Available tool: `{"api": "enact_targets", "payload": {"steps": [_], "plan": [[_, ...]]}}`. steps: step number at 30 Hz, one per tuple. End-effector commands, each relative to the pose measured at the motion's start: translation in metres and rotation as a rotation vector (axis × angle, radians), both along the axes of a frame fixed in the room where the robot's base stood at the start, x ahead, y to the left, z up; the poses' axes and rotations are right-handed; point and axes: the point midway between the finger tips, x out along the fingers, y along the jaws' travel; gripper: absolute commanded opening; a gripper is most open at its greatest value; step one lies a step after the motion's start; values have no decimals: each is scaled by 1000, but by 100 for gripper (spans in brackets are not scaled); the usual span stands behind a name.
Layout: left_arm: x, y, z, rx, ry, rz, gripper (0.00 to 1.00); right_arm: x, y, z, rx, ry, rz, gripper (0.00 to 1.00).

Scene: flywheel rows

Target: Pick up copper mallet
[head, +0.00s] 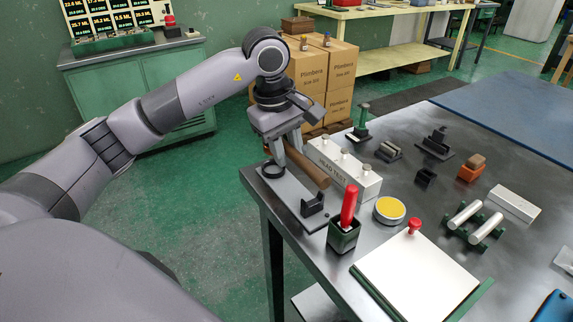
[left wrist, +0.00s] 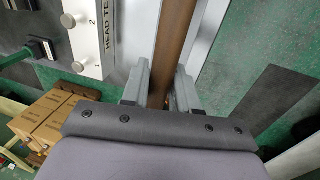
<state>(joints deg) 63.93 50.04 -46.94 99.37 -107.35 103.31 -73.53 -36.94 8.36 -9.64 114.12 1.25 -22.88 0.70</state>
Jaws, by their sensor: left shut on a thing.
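The copper mallet shows as a brown round bar (head: 310,171) at the table's near left corner; its head cannot be made out clearly. My left gripper (head: 288,154) points down and is shut on this bar. In the left wrist view the mallet's brown bar (left wrist: 175,35) runs up between the two fingers (left wrist: 163,83). My right gripper is not in view.
A white block with knobs (head: 343,172) stands close to the right of the mallet. Cardboard boxes (head: 340,70) stand behind the table. Floor is clear on the left.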

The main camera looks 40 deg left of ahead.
Motion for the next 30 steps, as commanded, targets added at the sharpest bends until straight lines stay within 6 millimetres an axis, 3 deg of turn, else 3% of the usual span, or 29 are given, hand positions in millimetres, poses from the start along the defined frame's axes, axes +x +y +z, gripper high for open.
{"api": "enact_targets", "payload": {"steps": [1,6,13,21,30], "plan": [[2,-1,19,-2,-11,-1,0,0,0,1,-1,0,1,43],[1,-1,69,-2,-10,-1,0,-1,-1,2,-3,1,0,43],[0,0,121,-1,-6,-1,0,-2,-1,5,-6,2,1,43],[0,0,143,0,-3,0,0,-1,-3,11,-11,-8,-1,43],[0,0,145,-1,-2,0,0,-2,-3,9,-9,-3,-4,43]]}}
